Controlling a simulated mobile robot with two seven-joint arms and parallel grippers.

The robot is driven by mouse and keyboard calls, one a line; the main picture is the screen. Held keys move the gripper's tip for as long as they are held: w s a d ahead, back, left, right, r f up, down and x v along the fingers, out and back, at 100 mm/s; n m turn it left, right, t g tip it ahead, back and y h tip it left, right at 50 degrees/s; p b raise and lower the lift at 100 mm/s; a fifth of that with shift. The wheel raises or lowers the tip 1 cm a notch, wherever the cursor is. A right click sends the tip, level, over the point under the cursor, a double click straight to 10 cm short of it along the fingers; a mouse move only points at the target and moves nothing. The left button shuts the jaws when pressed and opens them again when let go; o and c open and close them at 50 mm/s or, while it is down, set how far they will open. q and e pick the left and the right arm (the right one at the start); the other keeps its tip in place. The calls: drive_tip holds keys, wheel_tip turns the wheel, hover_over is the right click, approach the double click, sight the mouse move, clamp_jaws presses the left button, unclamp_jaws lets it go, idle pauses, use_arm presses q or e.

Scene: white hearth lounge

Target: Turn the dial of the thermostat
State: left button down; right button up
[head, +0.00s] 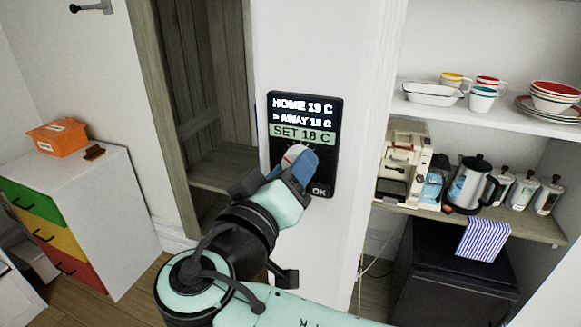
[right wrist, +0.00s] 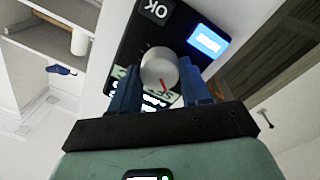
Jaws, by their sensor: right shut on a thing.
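The thermostat (head: 328,150) is a black panel on a white wall post in the head view. Its screen reads "HOME 19 C", "AWAY" with a pointer mark and a blurred number, and a green band "SET 18 C". An "OK" button sits at its lower right. The dial (head: 293,153) is mostly hidden by my right gripper (head: 297,162). In the right wrist view the dial (right wrist: 158,68) is a pale round knob with a red mark, between the blue fingers of my right gripper (right wrist: 160,82), which is shut on it. My left gripper is not in view.
A shelf (head: 485,117) with cups, bowls and plates is at the right. A coloured drawer cabinet (head: 95,215) with an orange box (head: 60,137) is at the left.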

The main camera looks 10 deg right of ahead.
drive_tip(key=shift+n+p, duration=0.6)
drive_tip(key=shift+n, duration=1.4)
drive_tip(key=o, duration=1.1)
drive_tip(key=shift+c, duration=0.2)
drive_tip(key=b+v, duration=0.1)
drive_tip(key=v, duration=1.2)
drive_tip(key=shift+s+f, duration=0.2)
drive_tip(key=shift+s, duration=0.05)
